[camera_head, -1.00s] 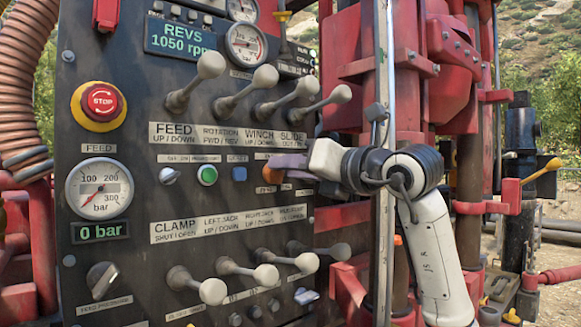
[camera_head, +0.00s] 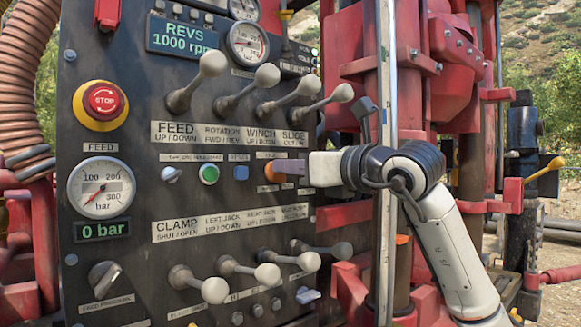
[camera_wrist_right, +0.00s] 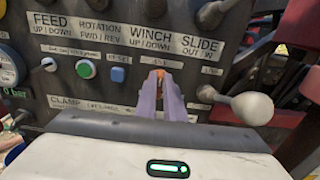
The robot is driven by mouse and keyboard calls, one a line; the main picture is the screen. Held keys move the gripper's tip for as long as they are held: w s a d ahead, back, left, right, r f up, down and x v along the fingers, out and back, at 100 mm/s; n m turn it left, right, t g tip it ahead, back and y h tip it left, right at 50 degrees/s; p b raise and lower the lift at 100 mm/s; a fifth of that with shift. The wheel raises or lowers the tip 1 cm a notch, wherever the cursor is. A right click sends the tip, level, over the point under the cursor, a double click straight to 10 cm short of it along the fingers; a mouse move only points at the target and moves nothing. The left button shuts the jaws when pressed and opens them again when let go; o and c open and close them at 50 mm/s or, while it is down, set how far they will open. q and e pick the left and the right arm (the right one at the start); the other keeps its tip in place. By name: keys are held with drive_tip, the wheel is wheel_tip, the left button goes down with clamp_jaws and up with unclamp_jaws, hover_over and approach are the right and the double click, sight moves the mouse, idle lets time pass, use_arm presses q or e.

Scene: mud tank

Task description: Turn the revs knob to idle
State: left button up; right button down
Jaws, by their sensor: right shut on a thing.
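The small orange knob (camera_head: 272,173) sits on the dark control panel, in the row under the FEED and WINCH labels. Its own label is too small to read. My right gripper (camera_head: 284,169) comes in from the right and is shut on it. In the right wrist view the purple fingers (camera_wrist_right: 162,98) close around the orange knob (camera_wrist_right: 157,73), which they mostly hide. The revs display (camera_head: 183,37) at the top left of the panel reads 1000 rpm. My left gripper is not in view.
Levers with pale ball ends stick out above (camera_head: 266,76) and below (camera_head: 267,274) the knob. A red STOP button (camera_head: 101,100) and a pressure gauge (camera_head: 101,188) are at the left. A grey upright pole (camera_head: 386,240) stands right of the panel, close to my right arm.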

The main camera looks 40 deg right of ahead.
drive_tip(key=c, duration=1.9)
unclamp_jaws()
drive_tip(key=shift+o, duration=0.2)
drive_tip(key=shift+s, duration=0.15)
drive_tip(key=s+b, duration=0.2)
drive_tip(key=s, duration=0.8)
drive_tip(key=shift+d+b, duration=0.4)
